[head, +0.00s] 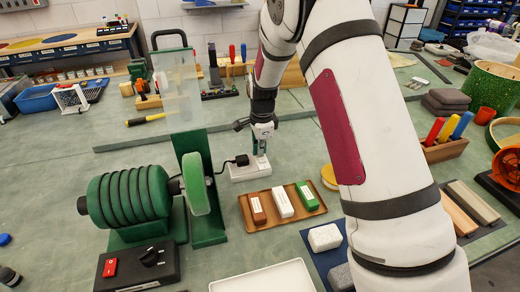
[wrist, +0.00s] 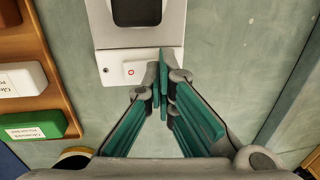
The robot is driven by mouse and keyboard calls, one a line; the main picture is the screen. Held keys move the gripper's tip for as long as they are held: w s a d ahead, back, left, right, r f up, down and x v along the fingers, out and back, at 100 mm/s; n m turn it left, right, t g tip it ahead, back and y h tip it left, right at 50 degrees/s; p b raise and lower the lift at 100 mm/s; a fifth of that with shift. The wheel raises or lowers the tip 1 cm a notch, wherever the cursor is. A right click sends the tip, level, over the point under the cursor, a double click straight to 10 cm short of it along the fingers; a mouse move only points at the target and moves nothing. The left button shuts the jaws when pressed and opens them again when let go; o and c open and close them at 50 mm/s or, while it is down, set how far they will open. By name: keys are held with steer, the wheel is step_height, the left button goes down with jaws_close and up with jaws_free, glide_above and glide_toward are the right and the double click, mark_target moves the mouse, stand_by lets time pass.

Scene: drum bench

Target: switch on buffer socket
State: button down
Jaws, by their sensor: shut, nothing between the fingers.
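The buffer socket (head: 250,172) is a white block on the green bench, with a black plug (head: 240,160) in it. A cable runs left from the plug towards the green buffer motor (head: 130,198). In the wrist view the socket (wrist: 112,62) shows a white switch face with a red mark (wrist: 131,72) and a small dark dot at left. My gripper (head: 264,143) is shut and empty. Its teal fingertips (wrist: 163,70) are over the right part of the switch face, right of the red mark. I cannot tell whether they touch it.
A wooden tray (head: 268,222) with brown, white and green bars lies in front of the socket; it is at left in the wrist view. A control box (head: 138,268) with a red switch stands before the motor. A clear shield (head: 178,85) stands behind it.

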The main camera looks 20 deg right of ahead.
mark_target(262, 161)
steer(key=shift+s+r+p, duration=0.25)
steer(key=shift+s+p, duration=0.25)
steer(key=shift+s, duration=0.3)
step_height(262, 161, up, 12)
steer(key=s, duration=0.1)
steer(key=shift+s, duration=0.2)
